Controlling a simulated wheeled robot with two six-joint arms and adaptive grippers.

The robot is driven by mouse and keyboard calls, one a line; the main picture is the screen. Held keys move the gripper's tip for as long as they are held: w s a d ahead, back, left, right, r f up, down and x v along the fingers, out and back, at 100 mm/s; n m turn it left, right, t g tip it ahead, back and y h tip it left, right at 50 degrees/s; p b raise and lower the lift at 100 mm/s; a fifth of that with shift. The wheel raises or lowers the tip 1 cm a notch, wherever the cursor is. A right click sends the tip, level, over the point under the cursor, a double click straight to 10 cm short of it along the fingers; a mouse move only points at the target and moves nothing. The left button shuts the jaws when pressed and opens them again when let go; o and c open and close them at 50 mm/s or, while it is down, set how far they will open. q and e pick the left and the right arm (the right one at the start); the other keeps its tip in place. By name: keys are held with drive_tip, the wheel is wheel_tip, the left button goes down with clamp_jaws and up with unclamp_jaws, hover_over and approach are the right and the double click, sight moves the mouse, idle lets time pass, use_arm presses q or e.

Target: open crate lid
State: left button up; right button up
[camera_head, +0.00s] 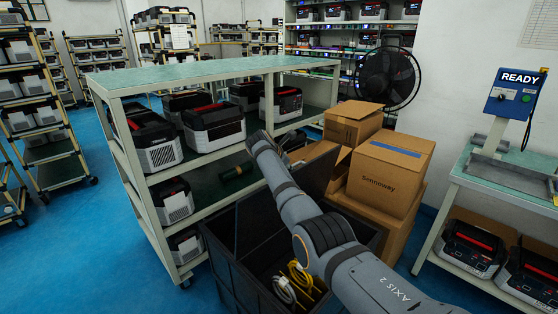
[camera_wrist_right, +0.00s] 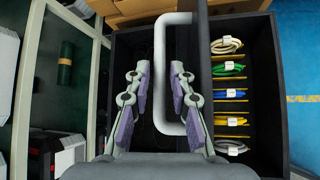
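The black crate (camera_head: 223,262) stands on the floor in the head view, beside the shelf. Its dark lid (camera_head: 318,174) stands raised, partly hidden by my right arm. In the right wrist view the lid (camera_wrist_right: 205,50) shows nearly edge-on, with a white U-shaped handle (camera_wrist_right: 160,55) on its left side. My right gripper (camera_wrist_right: 160,80) is open; the handle's long bar shows in the gap between its fingers, and I see no finger contact. In the head view I cannot make out the right gripper's fingers. My left gripper is not in view.
Coiled cables (camera_wrist_right: 229,93) of several colours lie in slots inside the crate. A metal shelf (camera_head: 135,180) with battery units stands close on the left. Cardboard boxes (camera_head: 388,175) are stacked on the right. Blue floor is free at the left.

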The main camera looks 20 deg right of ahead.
drive_tip(key=v, duration=0.9)
drive_tip(key=shift+r, duration=0.2)
drive_tip(key=shift+s+a, duration=0.1)
drive_tip(key=shift+a, duration=0.05)
drive_tip(key=shift+f, duration=0.1)
